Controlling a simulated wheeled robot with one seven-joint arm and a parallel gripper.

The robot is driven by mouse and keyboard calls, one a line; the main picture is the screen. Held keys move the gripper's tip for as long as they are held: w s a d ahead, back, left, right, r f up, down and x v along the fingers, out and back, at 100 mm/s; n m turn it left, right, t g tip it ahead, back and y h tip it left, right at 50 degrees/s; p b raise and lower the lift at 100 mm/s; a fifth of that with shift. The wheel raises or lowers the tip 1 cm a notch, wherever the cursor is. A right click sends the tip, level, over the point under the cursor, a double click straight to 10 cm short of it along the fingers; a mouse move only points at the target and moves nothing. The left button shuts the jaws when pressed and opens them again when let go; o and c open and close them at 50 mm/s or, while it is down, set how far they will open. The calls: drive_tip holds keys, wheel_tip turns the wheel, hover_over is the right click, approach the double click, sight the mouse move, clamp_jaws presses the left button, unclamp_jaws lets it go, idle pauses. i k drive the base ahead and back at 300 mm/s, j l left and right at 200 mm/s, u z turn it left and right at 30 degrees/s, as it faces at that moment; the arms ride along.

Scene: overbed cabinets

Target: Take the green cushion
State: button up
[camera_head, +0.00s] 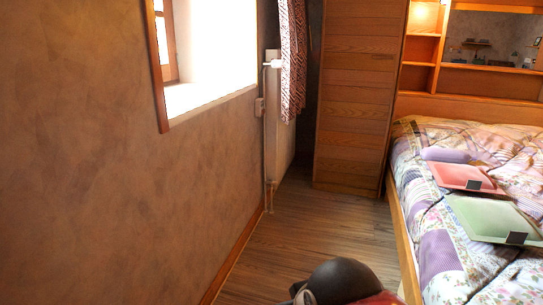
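The green cushion (493,219) lies flat on the bed at the right, near the picture's right edge. It is pale green and squarish, with a small black patch at its near edge. A pink cushion (465,178) lies just behind it. My gripper is not in view. A dark rounded part, perhaps of my own body, shows at the bottom middle, well to the left of the cushion and nearer to me.
The bed (403,240) has a wooden side rail and a patchwork cover. A lilac roll (446,155) lies behind the pink cushion. A wooden cabinet (357,95) stands at the back. Bare wooden floor (320,235) runs between bed and wall (110,160).

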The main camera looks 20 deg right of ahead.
sight(489, 222)
drive_tip(key=i+z, duration=0.15)
drive_tip(key=z, duration=0.3)
drive_tip(key=i+z, duration=0.1)
drive_tip(key=z, duration=0.3)
drive_tip(key=i+j+z, duration=0.1)
drive_tip(key=z, duration=0.35)
drive_tip(key=i+j+z, duration=0.1)
drive_tip(key=z, duration=0.3)
drive_tip(key=i+j+z, duration=0.1)
drive_tip(key=z, duration=0.35)
drive_tip(key=j+z, duration=0.25)
drive_tip(key=z, duration=0.2)
drive_tip(key=i+j+z, duration=0.2)
drive_tip(key=j+z, duration=0.25)
drive_tip(key=i+j+z, duration=0.2)
drive_tip(key=z, duration=0.3)
drive_tip(key=j+z, duration=1.1)
drive_tip(key=j, duration=0.35)
